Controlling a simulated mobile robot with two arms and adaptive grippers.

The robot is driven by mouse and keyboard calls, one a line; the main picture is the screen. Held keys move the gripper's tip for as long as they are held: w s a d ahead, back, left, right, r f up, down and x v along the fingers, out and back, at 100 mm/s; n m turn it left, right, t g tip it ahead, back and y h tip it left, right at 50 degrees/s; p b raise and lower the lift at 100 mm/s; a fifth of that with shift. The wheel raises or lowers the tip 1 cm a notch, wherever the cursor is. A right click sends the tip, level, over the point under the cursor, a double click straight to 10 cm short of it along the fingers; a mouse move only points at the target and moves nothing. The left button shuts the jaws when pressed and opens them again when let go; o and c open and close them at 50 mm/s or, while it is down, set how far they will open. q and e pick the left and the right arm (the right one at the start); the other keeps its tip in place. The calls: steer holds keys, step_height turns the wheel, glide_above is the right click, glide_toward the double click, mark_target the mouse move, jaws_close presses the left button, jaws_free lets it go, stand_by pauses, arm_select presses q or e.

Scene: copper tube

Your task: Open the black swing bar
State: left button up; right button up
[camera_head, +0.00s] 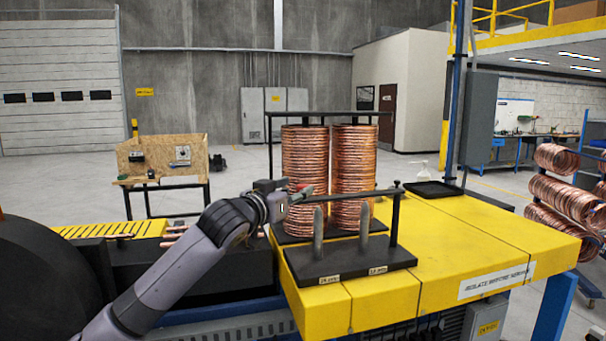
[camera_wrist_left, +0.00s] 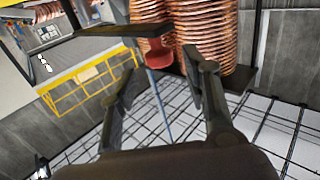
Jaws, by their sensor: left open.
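The black swing bar (camera_head: 362,193) runs roughly level across the front of two copper coil stacks, from a post (camera_head: 394,220) at the right to its free end at the left. A red knob (camera_wrist_left: 158,55) hangs at the bar's free end; the bar also shows in the left wrist view (camera_wrist_left: 95,40). My left gripper (camera_head: 298,192) is at that free end, in front of the left coil stack (camera_head: 303,150). In the left wrist view its open fingers (camera_wrist_left: 165,80) stand on either side of the knob, with visible gaps. My right gripper is out of view.
The right coil stack (camera_head: 353,155) stands beside the left one. Two grey pegs (camera_head: 318,235) rise from a black base (camera_head: 350,262) on the yellow table (camera_head: 465,245). A black tray (camera_head: 434,189) lies at the right. The table's right part is largely clear.

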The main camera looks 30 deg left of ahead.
mark_target(300, 187)
arm_select(q)
steer(key=shift+w+a+p, duration=0.2)
steer(key=shift+w+p, duration=0.55)
steer(key=shift+w, duration=1.6)
jaws_close()
